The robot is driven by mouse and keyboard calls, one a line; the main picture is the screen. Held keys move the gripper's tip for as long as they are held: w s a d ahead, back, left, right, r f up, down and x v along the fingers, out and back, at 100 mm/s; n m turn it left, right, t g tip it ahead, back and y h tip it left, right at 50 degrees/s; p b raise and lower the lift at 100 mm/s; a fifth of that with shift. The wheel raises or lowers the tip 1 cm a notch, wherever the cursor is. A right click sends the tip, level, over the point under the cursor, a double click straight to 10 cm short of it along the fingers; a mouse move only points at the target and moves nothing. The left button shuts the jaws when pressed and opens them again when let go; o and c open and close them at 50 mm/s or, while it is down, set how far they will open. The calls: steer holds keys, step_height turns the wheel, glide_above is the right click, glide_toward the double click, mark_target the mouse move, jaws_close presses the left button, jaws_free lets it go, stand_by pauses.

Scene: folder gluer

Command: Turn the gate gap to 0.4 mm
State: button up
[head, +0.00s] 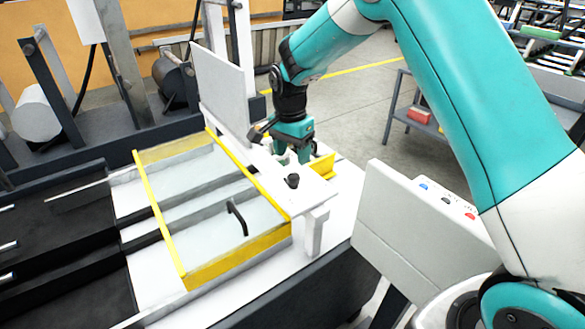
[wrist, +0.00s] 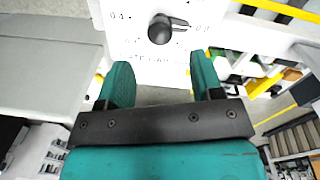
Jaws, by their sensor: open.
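A black knob (head: 292,181) sits on a white panel (head: 318,197) beside the yellow-framed guard. In the wrist view the knob (wrist: 161,29) shows near the top edge, with its pointer to the right. Small printed marks surround it; one at the left seems to read 0.4, and the one at the right is too small to read surely. My gripper (head: 293,157) is just behind the knob in the head view, above the panel. In the wrist view my gripper (wrist: 161,75) has its two teal fingers wide apart, with nothing between them; the knob lies beyond the fingertips.
A clear guard with a yellow frame (head: 265,243) and a black handle (head: 236,218) lies left of the panel. An upright grey plate (head: 222,95) stands close to my gripper. A control box with coloured buttons (head: 445,200) stands at right.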

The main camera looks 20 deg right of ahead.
mark_target(293, 176)
step_height(293, 176, down, 7)
steer(key=shift+s+d+p, duration=0.1)
steer(key=shift+s+p, duration=0.05)
steer(key=shift+p, duration=0.85)
steer(key=c, duration=0.9)
